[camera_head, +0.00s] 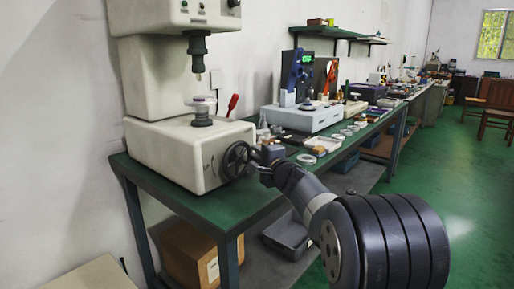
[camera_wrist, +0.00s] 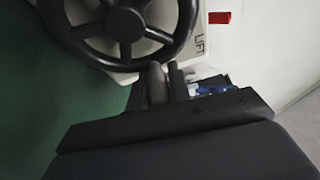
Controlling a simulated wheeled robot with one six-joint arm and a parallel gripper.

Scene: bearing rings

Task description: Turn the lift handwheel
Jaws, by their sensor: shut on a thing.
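The lift handwheel (camera_head: 237,160) is a black spoked wheel on the right side of the cream press (camera_head: 172,158). In the wrist view the handwheel (camera_wrist: 124,24) fills the top left, with its hub and spokes visible and "LIFT" lettered beside it. My gripper (camera_head: 259,163) reaches the wheel's right edge from the right. In the wrist view my gripper (camera_wrist: 167,68) has its two dark fingers close together at the lower right of the rim, shut on the handwheel. The exact part between the fingertips is hidden.
The press stands on a green-topped bench (camera_head: 150,176). A grey-blue device (camera_head: 302,118), pale rings and a white tray (camera_head: 322,143) lie farther along it. A cardboard box (camera_head: 192,252) and a grey bin (camera_head: 287,236) are below. Open green floor (camera_head: 462,195) lies to the right.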

